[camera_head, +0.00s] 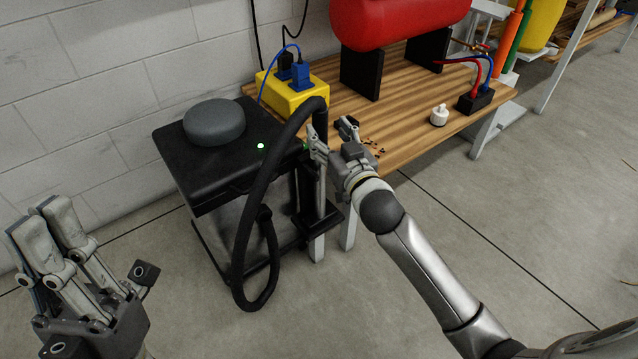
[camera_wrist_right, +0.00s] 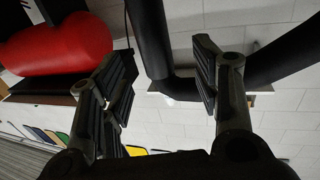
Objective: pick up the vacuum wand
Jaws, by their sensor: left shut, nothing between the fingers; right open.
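The vacuum wand (camera_head: 320,118) is the black tube standing upright at the right side of the black vacuum unit (camera_head: 225,165). A thick black hose (camera_head: 258,190) arcs from its top and loops down in front of the unit. My right gripper (camera_head: 331,135) is open at the wand's upper part, and its fingers hide some of the tube. In the right wrist view, a black tube (camera_wrist_right: 150,38) shows between the open fingers (camera_wrist_right: 162,78); I cannot tell whether they touch it. My left gripper (camera_head: 48,222) is shut and empty at the lower left, far from the wand.
A wooden bench (camera_head: 400,125) stands just behind my right gripper, with a red tank (camera_head: 395,22), a yellow power box (camera_head: 290,92) and a white knob-like part (camera_head: 439,115) on it. A grey round lid (camera_head: 214,122) tops the unit. The floor in front is clear.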

